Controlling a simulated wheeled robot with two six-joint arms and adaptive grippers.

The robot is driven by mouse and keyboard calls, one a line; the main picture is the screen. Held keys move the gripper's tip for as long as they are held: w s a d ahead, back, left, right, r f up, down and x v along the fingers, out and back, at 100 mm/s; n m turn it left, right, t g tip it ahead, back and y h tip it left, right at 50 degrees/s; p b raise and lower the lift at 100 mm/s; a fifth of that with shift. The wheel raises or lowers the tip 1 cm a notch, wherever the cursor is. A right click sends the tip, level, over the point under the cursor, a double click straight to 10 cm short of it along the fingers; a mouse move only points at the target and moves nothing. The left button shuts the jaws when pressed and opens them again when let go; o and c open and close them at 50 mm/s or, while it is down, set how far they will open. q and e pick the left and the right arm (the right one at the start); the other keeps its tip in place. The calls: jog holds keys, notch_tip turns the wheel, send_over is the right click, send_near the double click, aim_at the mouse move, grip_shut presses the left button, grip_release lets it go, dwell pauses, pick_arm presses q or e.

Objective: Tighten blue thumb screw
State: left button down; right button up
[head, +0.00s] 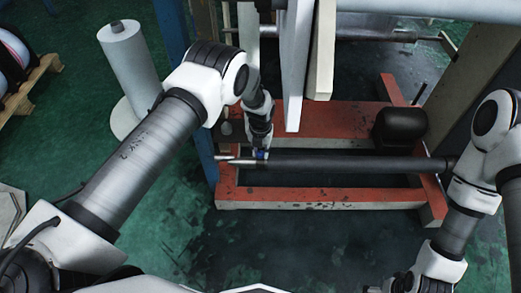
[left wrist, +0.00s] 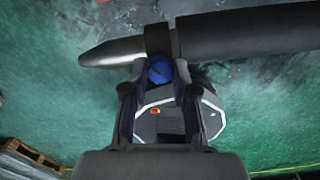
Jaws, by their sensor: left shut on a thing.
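The blue thumb screw (left wrist: 160,70) sits against a dark collar (left wrist: 158,39) on the shaft in the left wrist view. It also shows as a small blue spot (head: 261,155) in the head view. The shaft has a pale tapered end (left wrist: 113,50) and a thick black roller (left wrist: 250,33). My left gripper (left wrist: 165,76) is shut on the blue thumb screw, one finger on each side of it. My right gripper (head: 398,283) is at the bottom edge of the head view, away from the shaft; its fingers are too unclear to judge.
The roller lies across a red frame (head: 320,197). A black rounded motor-like part (head: 400,127) stands behind it at the right. Pale upright panels (head: 297,60) rise behind the left gripper. A white roll (head: 130,65) stands at the back left. Green floor (head: 160,200) is open in front.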

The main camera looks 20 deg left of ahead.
aim_at(261, 153)
pick_arm(q)
jog(key=shift+s+f, duration=0.1)
dwell(0.4)
jog(key=c, duration=0.9)
grip_release()
notch_tip(261, 153, up, 8)
jog(key=shift+f, duration=0.25)
